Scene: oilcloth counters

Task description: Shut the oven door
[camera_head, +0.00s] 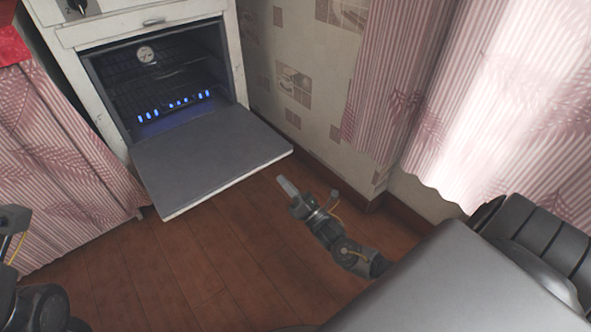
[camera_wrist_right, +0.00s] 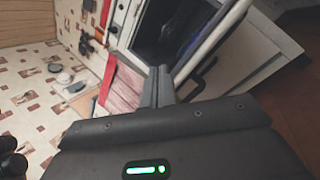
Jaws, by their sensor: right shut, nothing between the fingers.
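The oven door (camera_head: 207,165) is open, folded down to roughly level in front of the oven (camera_head: 160,75). Its grey inner face points up. My right gripper (camera_head: 285,184) is shut and empty, just off the door's near right corner and apart from it in the head view. In the right wrist view, the shut fingers (camera_wrist_right: 160,82) point toward the door's white rim (camera_wrist_right: 212,38), with a black handle (camera_wrist_right: 203,78) on its outer side. Whether the fingertips touch the door cannot be told there. Part of my left arm shows at the left edge; its fingers are out of frame.
Small blue flames (camera_head: 175,106) burn inside the oven. A pink striped curtain (camera_head: 60,165) hangs left of it, and a tiled-pattern wall (camera_head: 295,75) stands to the right. The wooden floor (camera_head: 215,260) before the door is clear.

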